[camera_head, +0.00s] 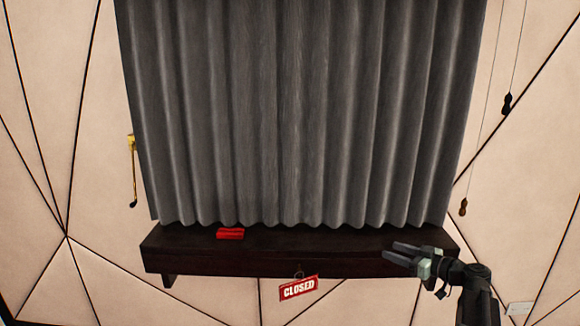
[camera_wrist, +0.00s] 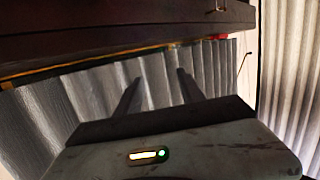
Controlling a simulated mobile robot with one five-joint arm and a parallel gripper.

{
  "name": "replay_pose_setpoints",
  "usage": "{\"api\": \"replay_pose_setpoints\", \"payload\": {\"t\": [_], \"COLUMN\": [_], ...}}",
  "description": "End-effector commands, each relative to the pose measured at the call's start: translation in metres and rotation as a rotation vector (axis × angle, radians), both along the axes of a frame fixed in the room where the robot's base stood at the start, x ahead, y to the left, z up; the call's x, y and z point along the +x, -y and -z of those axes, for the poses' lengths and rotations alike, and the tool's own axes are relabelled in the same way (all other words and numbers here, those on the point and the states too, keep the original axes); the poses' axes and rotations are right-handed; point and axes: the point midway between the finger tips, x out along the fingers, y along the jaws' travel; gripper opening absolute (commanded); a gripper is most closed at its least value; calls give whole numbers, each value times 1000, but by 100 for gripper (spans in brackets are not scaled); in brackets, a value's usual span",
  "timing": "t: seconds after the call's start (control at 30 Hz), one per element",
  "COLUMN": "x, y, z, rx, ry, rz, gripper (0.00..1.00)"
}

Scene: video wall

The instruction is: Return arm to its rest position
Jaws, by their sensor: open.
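My gripper (camera_head: 394,252) is at the lower right of the head view, in front of the right part of the dark shelf (camera_head: 340,262). Its two dark fingers point left and are apart, with nothing between them. In the wrist view the fingers of my gripper (camera_wrist: 158,85) stand apart and empty against the grey curtain (camera_wrist: 85,98). My arm comes up from the bottom right of the head view. I cannot tell the exact gap between my gripper and the shelf.
A red block (camera_head: 230,233) lies on the shelf's left part. A red CLOSED sign (camera_head: 299,288) hangs at its front edge. The grey curtain hangs behind the shelf. Two pull cords with dark tassels (camera_head: 506,104) hang at right. A yellow hook (camera_head: 131,143) is on the left wall.

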Motion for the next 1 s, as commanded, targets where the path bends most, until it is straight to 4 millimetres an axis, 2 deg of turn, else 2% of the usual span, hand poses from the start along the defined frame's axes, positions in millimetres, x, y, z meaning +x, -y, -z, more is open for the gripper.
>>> {"api": "replay_pose_setpoints", "payload": {"t": [0.03, 0.13, 0.2, 0.3, 0.4, 0.43, 0.5, 0.57, 0.7, 0.83, 1.0], "x": [2, -4, -16, -43, -79, -92, -117, -135, -165, -176, -178], "y": [-50, -134, -188, -248, -290, -298, -303, -293, -236, -206, -209], "z": [4, 26, 44, 71, 99, 107, 125, 138, 156, 158, 158], "rx": [-26, -84, -132, -212, -311, -347, -423, -479, -532, -505, -431], "ry": [-46, -173, -277, -446, -640, -705, -851, -969, -1192, -1301, -1350], "rz": [-70, -189, -259, -323, -334, -320, -252, -153, 185, 441, 550], "gripper": [46, 46, 46, 46, 46, 46, 46, 46, 46, 46, 46]}}
